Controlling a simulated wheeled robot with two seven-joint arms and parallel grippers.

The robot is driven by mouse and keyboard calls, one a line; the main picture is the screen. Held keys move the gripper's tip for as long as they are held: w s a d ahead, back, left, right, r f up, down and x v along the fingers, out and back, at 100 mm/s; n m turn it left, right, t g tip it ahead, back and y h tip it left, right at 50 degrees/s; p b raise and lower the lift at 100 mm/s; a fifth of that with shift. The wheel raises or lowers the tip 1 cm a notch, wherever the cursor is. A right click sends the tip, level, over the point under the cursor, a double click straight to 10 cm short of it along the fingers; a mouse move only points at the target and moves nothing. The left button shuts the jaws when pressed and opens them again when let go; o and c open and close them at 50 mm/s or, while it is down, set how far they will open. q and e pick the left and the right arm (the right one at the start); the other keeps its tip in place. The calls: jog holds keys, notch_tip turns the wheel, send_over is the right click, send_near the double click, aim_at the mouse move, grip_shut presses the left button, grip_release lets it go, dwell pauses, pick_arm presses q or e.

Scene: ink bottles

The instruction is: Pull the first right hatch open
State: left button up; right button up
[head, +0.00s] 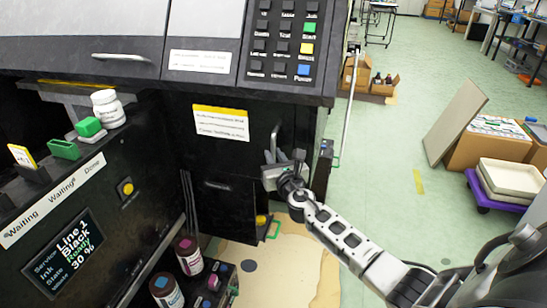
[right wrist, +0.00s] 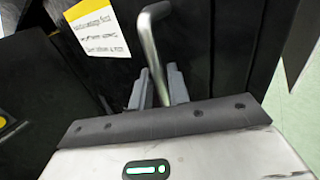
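The dark hatch (head: 240,154) on the right of the machine's front carries a white and yellow label (head: 221,123). It looks closed. Its curved metal handle (head: 277,134) stands upright near the hatch's right edge. My right gripper (head: 284,160) is at the handle's lower part. In the right wrist view, the handle (right wrist: 151,45) runs down between the two close fingers (right wrist: 159,88), which appear shut on it; the contact itself is partly hidden. My left gripper is not in view.
A lower panel with a dark handle (head: 217,186) is below the hatch. Brown ink bottles (head: 188,255) stand at the lower left. White and green containers (head: 108,108) sit on the left unit.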

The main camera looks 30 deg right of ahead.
jog(key=shift+w+d, duration=0.15)
jog(key=shift+w, duration=0.4)
grip_shut()
